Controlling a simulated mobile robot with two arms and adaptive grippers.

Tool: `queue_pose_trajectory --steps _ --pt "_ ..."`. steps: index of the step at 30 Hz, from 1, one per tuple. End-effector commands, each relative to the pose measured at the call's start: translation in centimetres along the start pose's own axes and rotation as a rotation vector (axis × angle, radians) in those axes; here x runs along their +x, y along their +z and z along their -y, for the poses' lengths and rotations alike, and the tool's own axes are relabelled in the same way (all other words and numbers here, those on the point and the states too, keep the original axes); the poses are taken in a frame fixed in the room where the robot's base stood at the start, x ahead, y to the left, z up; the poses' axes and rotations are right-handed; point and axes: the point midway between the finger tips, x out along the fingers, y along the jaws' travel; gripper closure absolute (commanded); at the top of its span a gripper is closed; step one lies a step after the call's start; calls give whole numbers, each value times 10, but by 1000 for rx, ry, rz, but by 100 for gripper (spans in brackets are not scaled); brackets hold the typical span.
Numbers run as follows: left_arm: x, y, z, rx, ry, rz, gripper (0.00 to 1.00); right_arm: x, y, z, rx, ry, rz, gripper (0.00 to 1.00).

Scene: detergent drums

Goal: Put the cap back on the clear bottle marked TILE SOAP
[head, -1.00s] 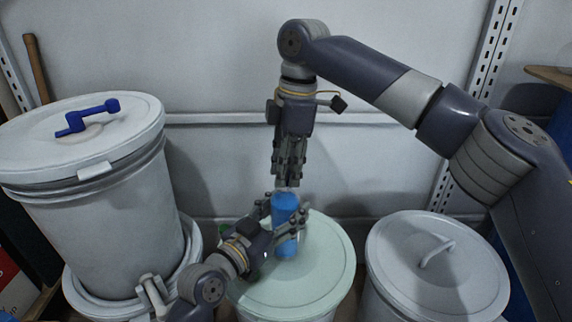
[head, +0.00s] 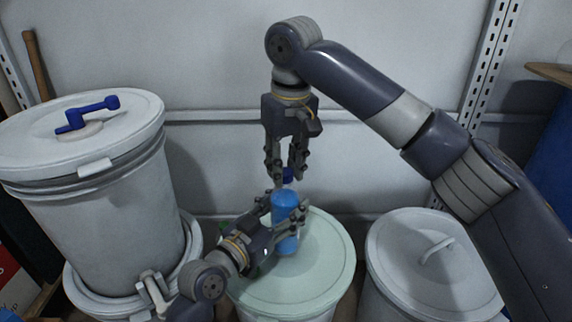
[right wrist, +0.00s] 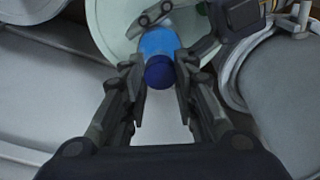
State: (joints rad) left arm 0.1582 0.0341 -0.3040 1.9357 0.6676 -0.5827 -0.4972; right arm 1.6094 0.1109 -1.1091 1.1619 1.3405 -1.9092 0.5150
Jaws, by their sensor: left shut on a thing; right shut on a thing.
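A bottle with blue contents (head: 285,236) stands upright over the pale green drum lid. A dark blue cap (head: 289,174) is between the fingertips of my right gripper (head: 286,172), which points straight down above the bottle. The cap is close over the bottle top; I cannot tell whether they touch. In the right wrist view the cap (right wrist: 160,72) lies between the fingers and overlaps the blue bottle (right wrist: 158,42) behind it. No label is readable; the bottle's lower front is partly hidden.
The pale green drum lid (head: 325,265) lies under the bottle. A white drum with a blue crank handle (head: 86,115) stands at left, and a grey-lidded drum (head: 437,275) at right. A wall rail (head: 215,118) runs behind.

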Motion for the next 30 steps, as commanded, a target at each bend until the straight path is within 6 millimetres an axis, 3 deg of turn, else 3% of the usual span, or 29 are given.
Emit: queue_pose_trajectory --steps 30 --pt "0 1 0 1 1 2 100 0 -4 2 1751 216 5 80"
